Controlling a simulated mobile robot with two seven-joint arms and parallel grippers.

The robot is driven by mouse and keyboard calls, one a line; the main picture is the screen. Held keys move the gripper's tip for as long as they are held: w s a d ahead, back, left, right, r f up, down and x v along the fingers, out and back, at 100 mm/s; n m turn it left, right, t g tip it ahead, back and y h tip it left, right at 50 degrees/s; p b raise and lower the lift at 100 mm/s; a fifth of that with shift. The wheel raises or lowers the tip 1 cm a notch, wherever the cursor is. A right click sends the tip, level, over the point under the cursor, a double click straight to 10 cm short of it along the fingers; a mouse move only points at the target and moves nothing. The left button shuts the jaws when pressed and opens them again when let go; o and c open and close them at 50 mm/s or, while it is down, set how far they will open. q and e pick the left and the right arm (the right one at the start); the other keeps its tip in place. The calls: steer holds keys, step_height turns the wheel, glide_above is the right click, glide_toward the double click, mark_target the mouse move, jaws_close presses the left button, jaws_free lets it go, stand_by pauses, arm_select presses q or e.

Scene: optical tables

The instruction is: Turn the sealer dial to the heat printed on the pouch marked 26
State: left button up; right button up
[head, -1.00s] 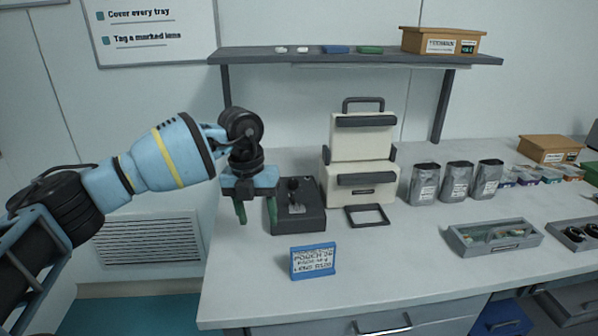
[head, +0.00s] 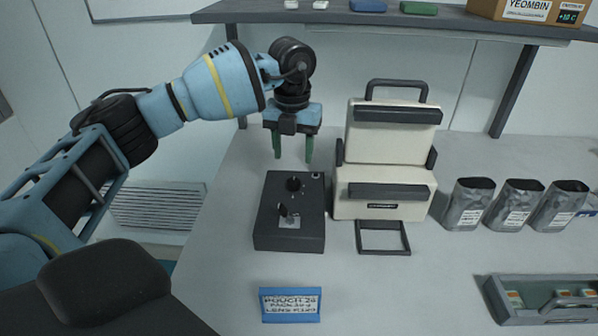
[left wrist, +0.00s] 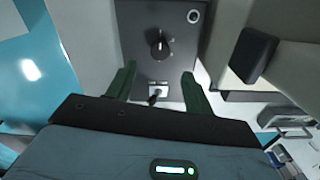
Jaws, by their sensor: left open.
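The dark control box (head: 264,232) stands left of the cream sealer (head: 384,205). A round black dial (head: 293,184) is at its far end and a small lever (head: 283,209) on a metal plate nearer. My left gripper (head: 293,158), open and empty, hangs over the box's far end, fingers down. In the left wrist view the dial (left wrist: 160,46) shows just beyond and between the fingertips (left wrist: 158,72), untouched as far as I can tell. Three silver pouches (head: 468,204) stand at the right; their labels are too small to read. My right gripper is out of view.
A black frame (head: 383,238) lies before the sealer. A grey tray (head: 510,310) is at front right. A shelf (head: 430,24) runs above.

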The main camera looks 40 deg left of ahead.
mark_target(293, 182)
arm_select(q)
steer(key=shift+s+f, duration=0.15)
steer(key=shift+f, duration=0.45)
step_height(293, 182, down, 7)
steer(key=shift+r, duration=0.2)
steer(key=c, duration=1)
